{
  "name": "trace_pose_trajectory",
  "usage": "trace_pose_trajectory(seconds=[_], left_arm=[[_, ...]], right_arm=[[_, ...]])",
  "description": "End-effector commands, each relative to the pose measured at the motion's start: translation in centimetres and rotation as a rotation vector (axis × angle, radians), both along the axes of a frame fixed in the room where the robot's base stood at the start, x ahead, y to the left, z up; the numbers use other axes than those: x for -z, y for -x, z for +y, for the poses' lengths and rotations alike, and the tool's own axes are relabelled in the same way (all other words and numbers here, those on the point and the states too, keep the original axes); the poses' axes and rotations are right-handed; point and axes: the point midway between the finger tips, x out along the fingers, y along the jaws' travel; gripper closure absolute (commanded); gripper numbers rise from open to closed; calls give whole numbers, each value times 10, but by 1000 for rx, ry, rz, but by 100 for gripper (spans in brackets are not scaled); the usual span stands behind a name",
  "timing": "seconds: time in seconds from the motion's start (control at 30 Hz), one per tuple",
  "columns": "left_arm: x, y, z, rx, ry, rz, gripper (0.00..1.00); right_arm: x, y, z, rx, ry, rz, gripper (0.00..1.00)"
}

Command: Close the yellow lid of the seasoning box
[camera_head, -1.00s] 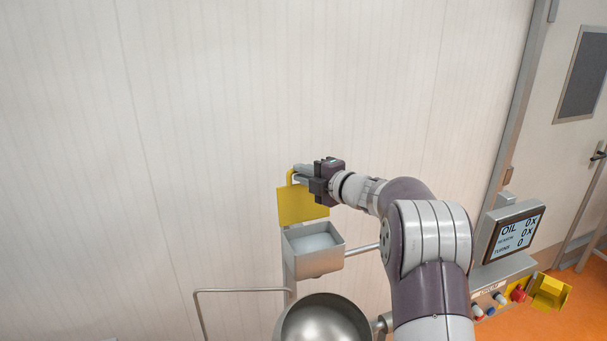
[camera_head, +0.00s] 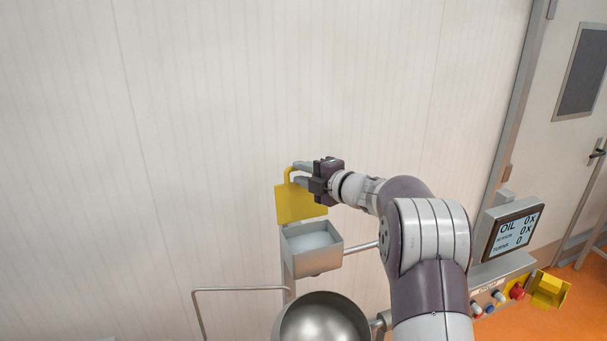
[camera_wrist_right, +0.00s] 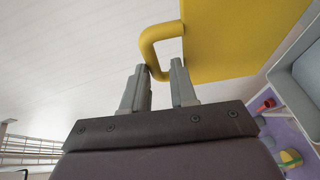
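The seasoning box (camera_head: 312,262) is a grey metal box on the wall side, with pale contents. Its yellow lid (camera_head: 300,204) stands raised, roughly upright at the back of the box. The lid's yellow loop handle (camera_wrist_right: 150,46) shows in the right wrist view. My right gripper (camera_head: 297,172) is at the handle by the lid's upper edge. In the right wrist view its two fingers (camera_wrist_right: 160,72) are apart, with part of the handle between their tips; contact is unclear. The lid (camera_wrist_right: 235,35) also fills the upper right there. My left gripper is not in view.
A round metal bowl (camera_head: 322,322) sits below the box. A thin metal bar frame (camera_head: 240,290) stands to its left. A display panel (camera_head: 515,232) with knobs is at right. The pale wall (camera_head: 150,130) behind is bare.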

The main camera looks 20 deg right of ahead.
Motion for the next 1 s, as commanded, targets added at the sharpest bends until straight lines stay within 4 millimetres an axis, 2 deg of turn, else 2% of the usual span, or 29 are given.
trace_pose_trajectory(seconds=[0.33,1.0], left_arm=[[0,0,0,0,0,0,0],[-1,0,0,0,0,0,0]], right_arm=[[-1,5,-2,2,0,1,75],[-24,62,-24,2,1,-2,75]])
